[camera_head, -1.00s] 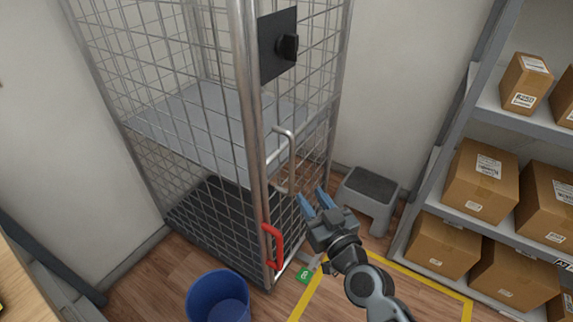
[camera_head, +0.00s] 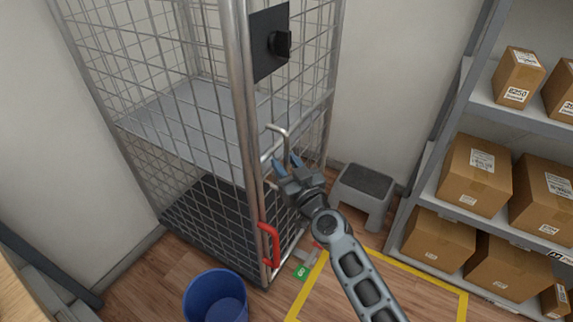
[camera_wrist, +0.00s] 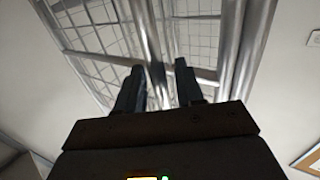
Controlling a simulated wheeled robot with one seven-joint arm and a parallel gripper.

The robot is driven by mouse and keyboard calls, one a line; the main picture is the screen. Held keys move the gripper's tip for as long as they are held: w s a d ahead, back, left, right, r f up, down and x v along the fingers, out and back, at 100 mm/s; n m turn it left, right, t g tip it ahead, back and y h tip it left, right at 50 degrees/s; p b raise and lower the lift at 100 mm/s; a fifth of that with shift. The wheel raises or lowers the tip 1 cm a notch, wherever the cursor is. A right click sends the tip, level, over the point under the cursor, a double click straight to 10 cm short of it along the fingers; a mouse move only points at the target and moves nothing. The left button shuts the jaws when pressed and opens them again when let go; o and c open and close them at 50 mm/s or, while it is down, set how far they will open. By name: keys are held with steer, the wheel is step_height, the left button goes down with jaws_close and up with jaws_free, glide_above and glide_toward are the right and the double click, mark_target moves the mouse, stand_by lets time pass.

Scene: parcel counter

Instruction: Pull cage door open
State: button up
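The wire-mesh cage door (camera_head: 307,105) is the right-hand face of the tall metal cage and looks shut against the thick corner post (camera_head: 245,110). A bare metal loop handle (camera_head: 285,138) stands out from it below a dark plate with a black knob (camera_head: 280,44). My gripper (camera_head: 287,163) is at the lower end of this handle, fingers pointing at the cage. In the wrist view the two dark fingers (camera_wrist: 158,85) are apart, with metal bars and mesh beyond them. I cannot tell whether the handle lies between the fingers.
A red lever (camera_head: 269,245) sits low on the cage corner. A blue bin (camera_head: 215,297) stands in front. A grey step stool (camera_head: 363,194) is right of the cage, near a shelf of cardboard boxes (camera_head: 438,238). Yellow tape (camera_head: 410,278) marks clear floor.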

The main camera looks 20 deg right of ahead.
jaws_close()
steer(key=shift+s+d+f, duration=0.1)
stand_by(0.6)
